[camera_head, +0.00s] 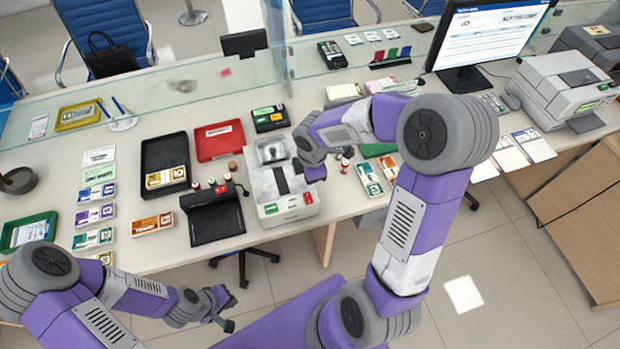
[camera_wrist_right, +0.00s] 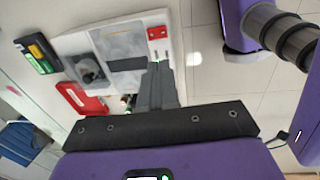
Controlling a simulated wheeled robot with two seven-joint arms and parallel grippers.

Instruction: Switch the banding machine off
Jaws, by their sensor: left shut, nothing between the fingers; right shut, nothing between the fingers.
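The banding machine (camera_head: 262,187) is a white-grey box on the counter with a dark slot across its top. It shows from above in the wrist view (camera_wrist_right: 112,42). A red switch (camera_head: 308,198) sits at its front right corner and also shows in the wrist view (camera_wrist_right: 158,33). A green patch (camera_head: 271,209) is at its front left. My right gripper (camera_wrist_right: 157,66) is shut and empty, its tips over the machine's front part beside the red switch; contact cannot be told. My left gripper (camera_head: 225,306) is shut and empty, low in front of the counter.
A black device (camera_head: 213,215) stands left of the machine. A red tray (camera_head: 218,141) and a black tray (camera_head: 165,157) lie behind it. A black box with green and orange labels (camera_head: 270,118) is behind the machine. A glass screen (camera_head: 180,88) runs along the back.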

